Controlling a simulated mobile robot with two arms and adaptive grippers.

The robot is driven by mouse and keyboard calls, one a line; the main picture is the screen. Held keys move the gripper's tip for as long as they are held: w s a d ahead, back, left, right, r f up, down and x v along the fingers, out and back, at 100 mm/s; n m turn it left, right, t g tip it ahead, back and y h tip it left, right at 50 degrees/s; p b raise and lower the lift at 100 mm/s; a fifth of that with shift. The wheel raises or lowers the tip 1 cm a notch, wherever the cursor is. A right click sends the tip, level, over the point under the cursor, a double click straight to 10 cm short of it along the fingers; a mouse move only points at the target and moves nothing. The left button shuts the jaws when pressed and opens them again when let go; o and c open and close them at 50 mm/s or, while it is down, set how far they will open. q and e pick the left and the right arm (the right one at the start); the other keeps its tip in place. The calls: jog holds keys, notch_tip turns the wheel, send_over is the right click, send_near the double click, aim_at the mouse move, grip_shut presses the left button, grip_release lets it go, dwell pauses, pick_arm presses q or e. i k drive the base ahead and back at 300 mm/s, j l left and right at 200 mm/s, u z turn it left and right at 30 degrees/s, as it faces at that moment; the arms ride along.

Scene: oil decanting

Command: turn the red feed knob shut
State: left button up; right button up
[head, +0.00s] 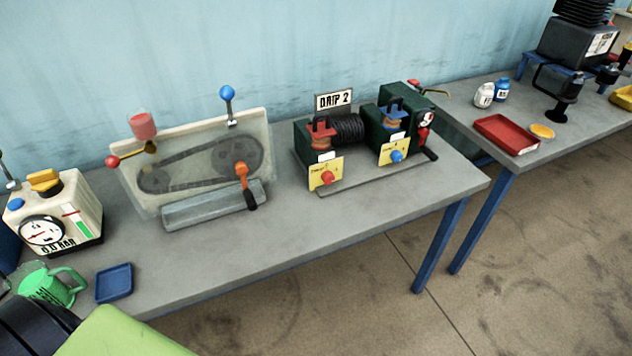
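A small red knob (327,177) sits on a yellow plate (325,167) at the front of a dark green machine with a black coil, under a "DRIP 2" sign (333,100). The plate's small print is too small to read, and I cannot tell how far the knob is turned. A second red ball knob (112,161) is on a lever left of the belt guard, below a red cup (142,125). Neither knob is labelled legibly as feed. Neither of my grippers shows in the head view, only part of my arm at the lower left.
A blue knob (397,156) is on a second yellow plate. A gauge can (57,212), green mug (50,286) and blue tray (114,283) are further left. The front of the table (300,240) is clear.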

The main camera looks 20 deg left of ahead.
aim_at(328, 176)
jog(key=i+u, duration=0.1)
jog(key=u, duration=0.3)
jog(key=l+u, duration=0.15)
jog(key=u, duration=0.3)
jog(key=i+l+u, duration=0.15)
jog(key=u, duration=0.25)
jog(key=l+u, duration=0.15)
jog(key=u, duration=0.25)
jog(key=l+u, duration=0.15)
jog(key=u, duration=0.3)
